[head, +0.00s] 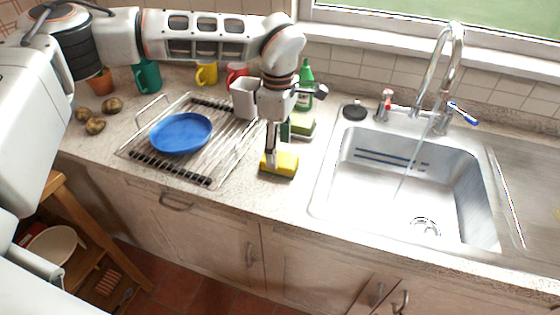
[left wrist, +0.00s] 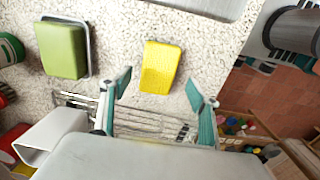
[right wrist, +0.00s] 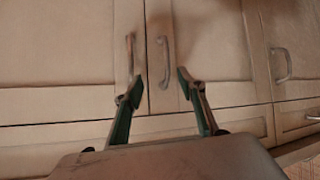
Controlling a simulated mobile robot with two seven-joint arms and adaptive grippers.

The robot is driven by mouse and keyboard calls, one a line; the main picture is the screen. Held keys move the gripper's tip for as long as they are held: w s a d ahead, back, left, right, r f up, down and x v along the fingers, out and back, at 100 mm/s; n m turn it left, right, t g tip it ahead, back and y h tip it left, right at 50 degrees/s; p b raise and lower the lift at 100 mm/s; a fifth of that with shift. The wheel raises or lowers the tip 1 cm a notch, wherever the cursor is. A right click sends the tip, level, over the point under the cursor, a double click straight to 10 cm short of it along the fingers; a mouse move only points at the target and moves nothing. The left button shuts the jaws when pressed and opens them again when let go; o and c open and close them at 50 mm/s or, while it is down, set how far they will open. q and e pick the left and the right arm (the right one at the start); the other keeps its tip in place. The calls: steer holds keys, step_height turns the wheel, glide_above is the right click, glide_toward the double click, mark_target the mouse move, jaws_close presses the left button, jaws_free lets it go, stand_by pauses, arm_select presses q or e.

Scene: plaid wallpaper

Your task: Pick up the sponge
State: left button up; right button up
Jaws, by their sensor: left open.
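A yellow sponge (head: 284,165) lies on the speckled counter between the dish rack and the sink. In the left wrist view the sponge (left wrist: 160,67) lies flat, ahead of and between the open fingers. My left gripper (head: 270,160) points down at the sponge's left end in the head view; whether it touches cannot be told there. In the left wrist view the left gripper (left wrist: 160,88) is open with nothing between its fingers. My right gripper (right wrist: 155,85) is open and empty in the right wrist view, facing cabinet doors. It does not show in the head view.
A dish rack (head: 140,152) with a blue plate (head: 181,133) stands left of the sponge. A green sponge in a tray (head: 302,127), a green bottle (head: 305,85) and a grey-white container (head: 244,98) stand behind. The sink (head: 330,195) with running water is to the right.

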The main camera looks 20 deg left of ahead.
mark_target(280, 158)
arm_select(q)
step_height(280, 158, down, 5)
steer(key=shift+w+d+r, duration=0.1)
steer(key=shift+w, duration=0.05)
steer(key=c, duration=1)
steer(key=shift+r, duration=0.1)
step_height(280, 158, up, 20)
steer(key=shift+f, duration=0.1)
steer(key=shift+o, duration=0.2)
steer(key=shift+c, duration=0.5)
